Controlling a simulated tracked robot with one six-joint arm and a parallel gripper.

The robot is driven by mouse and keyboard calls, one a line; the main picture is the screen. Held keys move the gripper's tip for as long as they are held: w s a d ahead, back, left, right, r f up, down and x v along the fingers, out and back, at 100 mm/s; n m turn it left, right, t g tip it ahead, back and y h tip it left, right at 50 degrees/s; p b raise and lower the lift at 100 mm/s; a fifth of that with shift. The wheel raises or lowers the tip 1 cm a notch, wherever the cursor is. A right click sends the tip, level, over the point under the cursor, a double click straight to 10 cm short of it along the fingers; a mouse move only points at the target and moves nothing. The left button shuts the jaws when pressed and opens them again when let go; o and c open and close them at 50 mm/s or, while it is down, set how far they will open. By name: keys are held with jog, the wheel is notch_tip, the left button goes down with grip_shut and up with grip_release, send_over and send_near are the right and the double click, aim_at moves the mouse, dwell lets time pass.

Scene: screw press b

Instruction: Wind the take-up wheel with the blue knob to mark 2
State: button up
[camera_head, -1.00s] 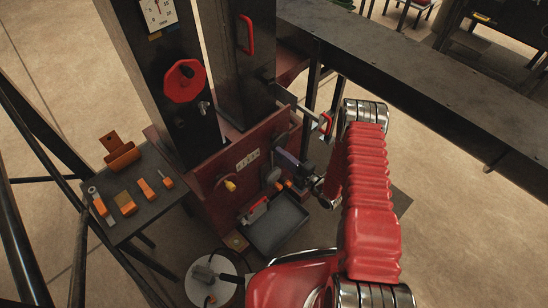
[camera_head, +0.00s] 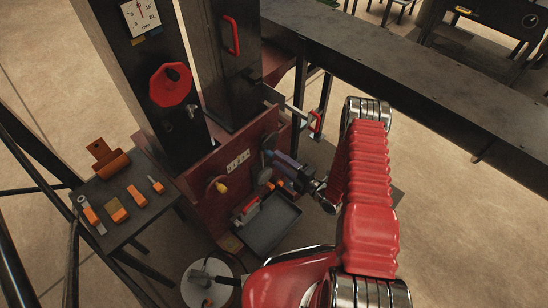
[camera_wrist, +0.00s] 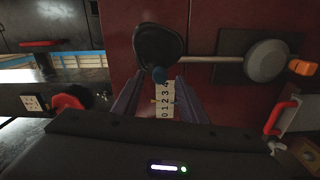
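In the wrist view, a dark round wheel (camera_wrist: 158,44) sits on the dark red panel. A blue knob (camera_wrist: 158,74) shows at its lower edge. A pale scale strip (camera_wrist: 165,101) with digits 0 to 4 lies below the knob. My gripper (camera_wrist: 160,80) is open, with its two fingers apart and the knob seen between their tips. I cannot tell whether either finger touches the knob. In the head view my gripper (camera_head: 285,166) is at the right part of the red machine base, by the wheel (camera_head: 268,149); the blue knob is not clear there.
A rod leads to a grey disc (camera_wrist: 268,60) right of the wheel. A yellow-knobbed wheel (camera_head: 219,187) sits left on the base. A tray (camera_head: 267,224) lies below. A side table (camera_head: 128,211) holds orange items. A red handwheel (camera_head: 170,85) is on the column.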

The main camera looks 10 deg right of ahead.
jog(key=v, duration=0.9)
jog(key=shift+s, duration=0.2)
jog(key=shift+d, duration=0.1)
